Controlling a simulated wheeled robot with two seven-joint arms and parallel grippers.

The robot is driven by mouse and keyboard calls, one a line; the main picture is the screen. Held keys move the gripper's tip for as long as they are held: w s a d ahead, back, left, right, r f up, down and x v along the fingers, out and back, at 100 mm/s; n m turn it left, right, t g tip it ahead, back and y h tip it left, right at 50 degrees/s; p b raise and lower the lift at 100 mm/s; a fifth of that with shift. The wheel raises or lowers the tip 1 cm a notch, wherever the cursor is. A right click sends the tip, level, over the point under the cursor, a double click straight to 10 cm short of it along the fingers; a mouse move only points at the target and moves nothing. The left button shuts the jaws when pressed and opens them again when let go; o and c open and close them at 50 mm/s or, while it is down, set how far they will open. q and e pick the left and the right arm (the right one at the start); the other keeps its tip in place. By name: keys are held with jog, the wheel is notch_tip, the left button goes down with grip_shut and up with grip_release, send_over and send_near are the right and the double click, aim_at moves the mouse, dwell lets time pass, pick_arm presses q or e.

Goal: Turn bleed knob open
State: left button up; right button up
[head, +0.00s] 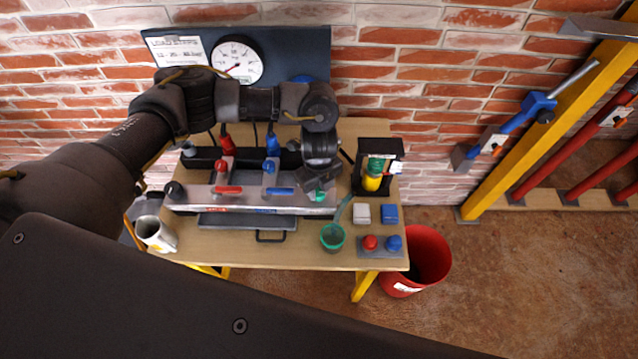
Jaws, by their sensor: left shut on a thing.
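The bleed knob looks to be the green knob (320,194) at the right end of the grey manifold (240,199) on the bench. My left arm reaches in from the left over the manifold. Its gripper (319,182) points down at the green knob and is shut on it. The gripper covers much of the knob, so its turn angle is hard to tell. A clear tube runs down to a green cup (332,237) below the knob. My right gripper is out of view.
A pressure gauge (238,61) is on the dark panel behind. A black holder (376,151) with a yellow-green bottle (373,174) stands right of the gripper. A red bucket (428,254) stands on the floor.

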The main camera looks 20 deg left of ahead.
aim_at(319, 191)
pick_arm(q)
jog(key=shift+r+n+p, duration=0.1)
jog(key=shift+n+p, duration=0.5)
jog(key=shift+n, duration=0.3)
jog(key=shift+w, duration=0.1)
jog(key=o, duration=1)
notch_tip(319, 191, up, 11)
jog(key=shift+f+b, duration=0.15)
jog(key=shift+b, duration=0.25)
